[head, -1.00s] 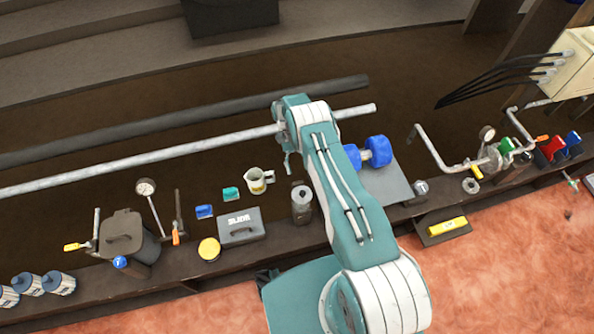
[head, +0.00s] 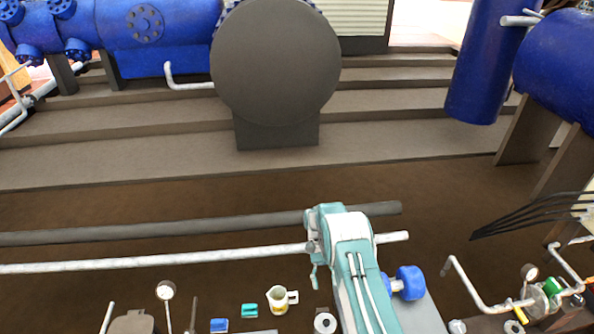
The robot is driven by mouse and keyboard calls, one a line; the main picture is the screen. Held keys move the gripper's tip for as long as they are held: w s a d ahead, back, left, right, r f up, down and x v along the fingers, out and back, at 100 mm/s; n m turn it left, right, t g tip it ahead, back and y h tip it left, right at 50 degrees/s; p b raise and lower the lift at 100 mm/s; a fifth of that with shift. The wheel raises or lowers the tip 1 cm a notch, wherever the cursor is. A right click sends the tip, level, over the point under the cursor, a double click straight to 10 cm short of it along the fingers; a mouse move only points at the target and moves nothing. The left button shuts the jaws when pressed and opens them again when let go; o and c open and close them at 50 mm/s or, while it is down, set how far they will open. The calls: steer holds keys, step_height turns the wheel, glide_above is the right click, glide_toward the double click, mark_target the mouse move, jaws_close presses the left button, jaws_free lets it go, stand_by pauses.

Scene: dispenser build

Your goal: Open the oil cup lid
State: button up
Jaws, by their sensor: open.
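No cup in view is clearly marked as the oil cup. A grey round canister (head: 325,323) with a dark centre on its top stands just left of my arm, cut by the bottom edge; I cannot tell whether its lid is shut. A cream jug with a handle (head: 278,299) stands left of it. A clear and green fitting (head: 545,296) sits among pipes at the lower right. My teal and white arm rises from the bottom edge. I cannot make out my gripper; it seems hidden behind or below the arm.
A dark pipe (head: 150,233) and a pale pipe (head: 150,262) run across behind the bench objects. A blue dumbbell (head: 408,282) lies right of my arm. A gauge (head: 166,291) and small blue and teal blocks stand left. Steps and large blue tanks (head: 485,65) are behind.

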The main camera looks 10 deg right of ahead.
step_height(320, 180, up, 29)
steer(key=s+n+t, duration=0.2)
steer(key=s+t, duration=0.1)
steer(key=t, duration=0.5)
steer(key=s+r+n+t, duration=0.1)
steer(key=s+r+t, duration=0.4)
steer(key=s, duration=0.5)
steer(key=s+r+n+t, duration=0.1)
steer(key=s+r+t, duration=0.4)
steer(key=s, duration=0.5)
steer(key=shift+s, duration=0.2)
